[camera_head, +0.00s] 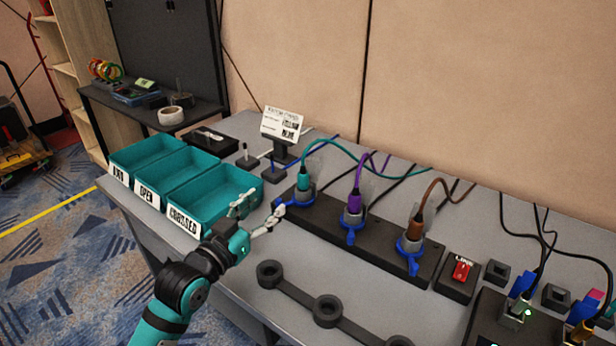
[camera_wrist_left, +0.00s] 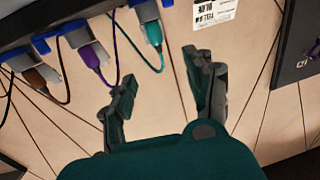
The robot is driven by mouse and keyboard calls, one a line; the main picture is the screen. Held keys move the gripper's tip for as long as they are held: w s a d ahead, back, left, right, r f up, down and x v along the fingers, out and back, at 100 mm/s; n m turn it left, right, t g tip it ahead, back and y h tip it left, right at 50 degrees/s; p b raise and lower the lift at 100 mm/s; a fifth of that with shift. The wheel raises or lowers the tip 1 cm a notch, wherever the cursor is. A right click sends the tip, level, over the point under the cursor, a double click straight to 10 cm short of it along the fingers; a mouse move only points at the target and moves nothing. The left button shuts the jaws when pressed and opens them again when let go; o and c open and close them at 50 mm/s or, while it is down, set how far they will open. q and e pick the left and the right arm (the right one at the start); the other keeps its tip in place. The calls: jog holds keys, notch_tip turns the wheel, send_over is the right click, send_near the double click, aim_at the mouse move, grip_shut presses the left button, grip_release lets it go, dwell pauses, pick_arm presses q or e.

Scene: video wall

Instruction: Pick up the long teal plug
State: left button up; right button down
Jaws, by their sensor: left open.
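The long teal plug (camera_head: 304,179) stands upright in the leftmost socket of the black strip, with a teal cable rising from its top. In the left wrist view the teal plug (camera_wrist_left: 153,34) shows at the top, beyond the fingers. My left gripper (camera_head: 259,208) is open and empty, to the left of the plug and apart from it. Its two fingers also show spread in the left wrist view (camera_wrist_left: 166,84). My right gripper is in neither view.
A purple plug (camera_head: 354,201) and a brown plug (camera_head: 416,226) stand in the same black strip (camera_head: 327,222). Teal bins (camera_head: 215,194) are at the left. A black holder with rings (camera_head: 327,311) lies in front. A red switch (camera_head: 461,270) is at the right.

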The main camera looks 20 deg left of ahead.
aim_at(300, 178)
pick_arm(q)
jog(key=x, duration=1)
jog(key=shift+w+d+f+b, duration=0.1)
jog(key=shift+w+d+b, duration=0.1)
jog(key=shift+w+b, duration=0.15)
jog(key=x, duration=0.5)
jog(key=shift+d+f+b, duration=0.15)
jog(key=shift+f+b, duration=0.15)
jog(key=shift+f, duration=0.05)
jog(key=shift+s, duration=0.1)
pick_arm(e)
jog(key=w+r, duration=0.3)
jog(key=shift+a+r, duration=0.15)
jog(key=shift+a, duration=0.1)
pick_arm(q)
jog(key=shift+c, duration=0.4)
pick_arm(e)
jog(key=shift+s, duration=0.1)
pick_arm(q)
grip_shut()
jog(key=shift+f, duration=0.1)
